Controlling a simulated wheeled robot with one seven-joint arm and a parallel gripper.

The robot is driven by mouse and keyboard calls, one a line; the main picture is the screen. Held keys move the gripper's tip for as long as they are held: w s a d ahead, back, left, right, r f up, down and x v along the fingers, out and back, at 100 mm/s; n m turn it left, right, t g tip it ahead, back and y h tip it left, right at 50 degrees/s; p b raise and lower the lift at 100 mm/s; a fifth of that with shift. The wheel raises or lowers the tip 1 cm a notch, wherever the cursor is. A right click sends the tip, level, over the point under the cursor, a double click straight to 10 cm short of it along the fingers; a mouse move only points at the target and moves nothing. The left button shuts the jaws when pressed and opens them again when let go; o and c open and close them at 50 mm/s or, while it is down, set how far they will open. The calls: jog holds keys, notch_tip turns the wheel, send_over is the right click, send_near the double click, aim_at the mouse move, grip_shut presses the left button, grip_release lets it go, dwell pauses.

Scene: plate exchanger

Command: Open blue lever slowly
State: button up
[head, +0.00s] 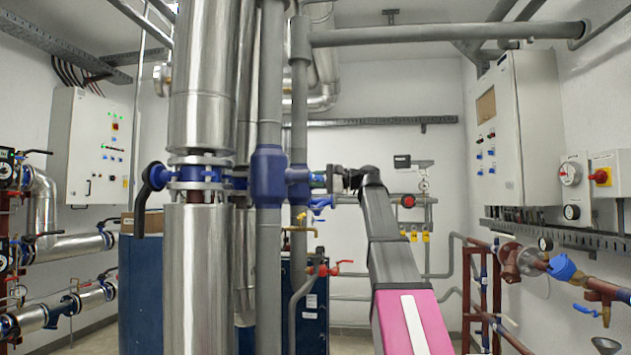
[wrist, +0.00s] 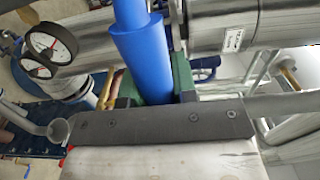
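A small blue lever (head: 320,204) hangs beside the grey vertical pipes in the middle of the head view, just below and left of my gripper (head: 336,180). My gripper is at the pipes, with a bit of green at its tip. In the wrist view, a thick bright-blue bar (wrist: 150,55), probably the lever seen close, runs down to the gripper (wrist: 157,100) in front of a green part (wrist: 181,76). Dark finger parts show on both sides of its lower end. The bar's lower end is hidden behind my gripper's grey body, so contact cannot be seen.
A blue collar (head: 268,176) and a large silver pipe (head: 196,275) stand left of my gripper. A red-handled valve (head: 323,270) sits below. A grey control cabinet (head: 520,130) hangs at the right. Gauges (wrist: 50,42) are close by in the wrist view.

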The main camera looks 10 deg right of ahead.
grip_shut()
jog(key=shift+r+n, duration=0.85)
jog(key=shift+n, duration=0.15)
jog(key=o, duration=0.7)
grip_release()
jog(key=v, duration=1.1)
jog(key=shift+a, duration=0.1)
